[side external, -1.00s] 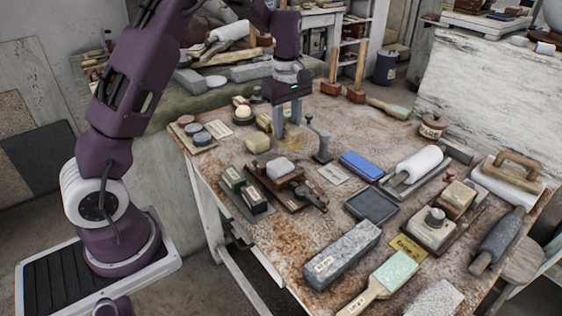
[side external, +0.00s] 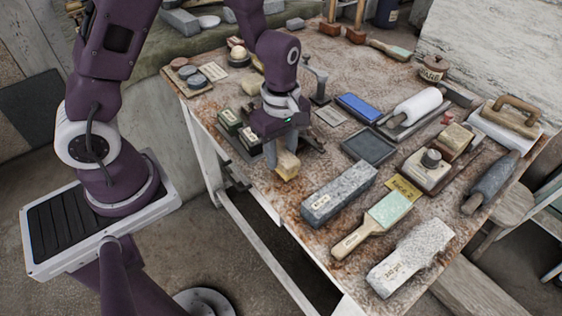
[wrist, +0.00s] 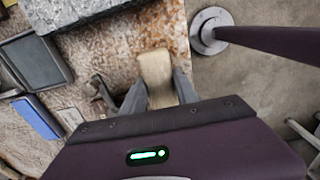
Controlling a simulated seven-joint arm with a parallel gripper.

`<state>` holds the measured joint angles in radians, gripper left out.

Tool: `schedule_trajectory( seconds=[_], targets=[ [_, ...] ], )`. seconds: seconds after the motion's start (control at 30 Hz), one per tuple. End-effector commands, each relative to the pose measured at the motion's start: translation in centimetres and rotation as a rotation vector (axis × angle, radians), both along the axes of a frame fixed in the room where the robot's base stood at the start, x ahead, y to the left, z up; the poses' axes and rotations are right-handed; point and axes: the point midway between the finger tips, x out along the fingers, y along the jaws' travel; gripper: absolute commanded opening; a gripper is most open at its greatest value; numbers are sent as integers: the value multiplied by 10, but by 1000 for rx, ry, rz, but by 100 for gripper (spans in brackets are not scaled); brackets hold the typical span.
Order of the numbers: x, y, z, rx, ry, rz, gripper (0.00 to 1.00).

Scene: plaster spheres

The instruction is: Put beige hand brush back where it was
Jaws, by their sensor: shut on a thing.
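The beige hand brush (side external: 287,166) is between the fingers of my gripper (side external: 283,158) in the side view, at the near-left edge of the workbench. My gripper is shut on it and points down. In the wrist view the beige brush (wrist: 155,72) sticks out past the two grey fingers of my gripper (wrist: 158,92). Its far end lies over the bench edge region. I cannot tell whether its underside touches the bench top.
A grey stone block (side external: 338,194) lies just right of my gripper. Small dark green boxes (side external: 240,128) stand to its left.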

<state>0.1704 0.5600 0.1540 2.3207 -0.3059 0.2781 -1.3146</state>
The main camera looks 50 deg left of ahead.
Motion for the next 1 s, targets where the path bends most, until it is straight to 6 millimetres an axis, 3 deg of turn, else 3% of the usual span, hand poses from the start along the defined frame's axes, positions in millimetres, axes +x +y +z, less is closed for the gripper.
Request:
schedule_trajectory(
  seconds=[0.13,0.5,0.53,0.6,1.0],
  targets=[
    [0,0,-25,0,3,2,4],
    [0,0,-30,-1,1,1,4],
    [0,0,-30,-1,0,1,42],
    [0,0,-30,0,0,1,56],
    [2,0,-22,1,-4,0,58]
  ],
)
